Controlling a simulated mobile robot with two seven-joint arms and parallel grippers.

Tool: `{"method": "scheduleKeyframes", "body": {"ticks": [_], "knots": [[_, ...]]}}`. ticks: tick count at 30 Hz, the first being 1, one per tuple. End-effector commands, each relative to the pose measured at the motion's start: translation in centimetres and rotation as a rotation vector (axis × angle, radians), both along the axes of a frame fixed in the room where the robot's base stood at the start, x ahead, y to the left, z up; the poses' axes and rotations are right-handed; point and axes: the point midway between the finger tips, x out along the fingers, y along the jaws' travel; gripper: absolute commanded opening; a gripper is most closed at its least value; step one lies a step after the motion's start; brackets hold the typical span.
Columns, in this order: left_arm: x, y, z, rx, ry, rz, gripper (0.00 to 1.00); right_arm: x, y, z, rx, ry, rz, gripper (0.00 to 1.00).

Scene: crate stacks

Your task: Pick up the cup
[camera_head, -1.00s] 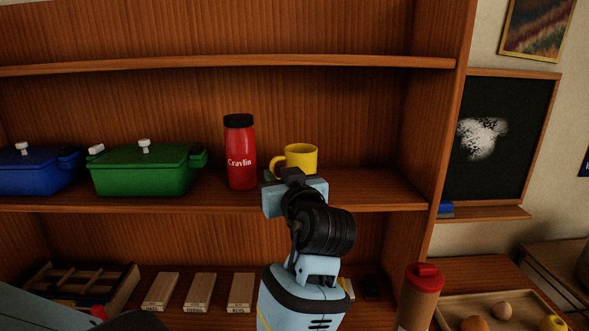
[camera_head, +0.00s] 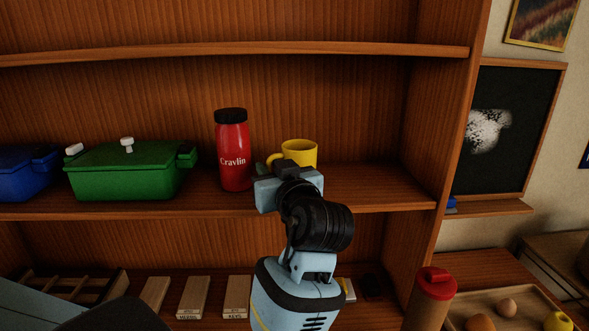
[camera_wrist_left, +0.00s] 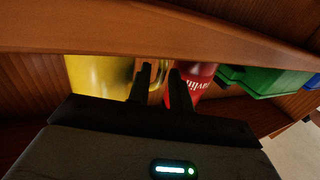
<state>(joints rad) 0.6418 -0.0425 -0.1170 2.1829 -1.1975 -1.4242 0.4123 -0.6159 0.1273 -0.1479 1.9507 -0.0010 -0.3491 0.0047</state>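The yellow cup (camera_head: 303,152) stands upright on the middle shelf, its handle towards the left. My left gripper (camera_head: 274,167) is in front of the cup at its handle side and hides its lower part. In the left wrist view the cup (camera_wrist_left: 92,75) is left of the fingers. The two dark fingers of my left gripper (camera_wrist_left: 161,72) are apart, with part of what looks like the handle near the gap. I cannot tell whether they touch it. My right gripper is not in view.
A red bottle (camera_head: 233,155) stands just left of the cup, close to one finger. A green pot (camera_head: 125,172) and a blue pot (camera_head: 25,175) are further left. The shelf board (camera_head: 380,187) is clear right of the cup. Another shelf (camera_head: 240,52) runs above.

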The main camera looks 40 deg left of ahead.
Motion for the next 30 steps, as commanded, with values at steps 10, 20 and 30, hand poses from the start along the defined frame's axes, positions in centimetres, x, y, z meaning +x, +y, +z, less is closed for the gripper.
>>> {"method": "scheduleKeyframes", "body": {"ticks": [10, 20, 30], "knots": [[0.0, 0.0, 0.0, 0.0, 0.0, 0.0, 0.0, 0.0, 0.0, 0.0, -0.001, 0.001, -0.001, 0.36], [0.0, 0.0, 0.1, 0.001, -0.003, 0.0, 0.0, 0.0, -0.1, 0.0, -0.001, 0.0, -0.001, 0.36], [0.8, 0.8, 1.6, -0.001, -0.005, -0.005, 0.0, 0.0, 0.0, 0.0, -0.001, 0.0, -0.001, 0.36]]}}
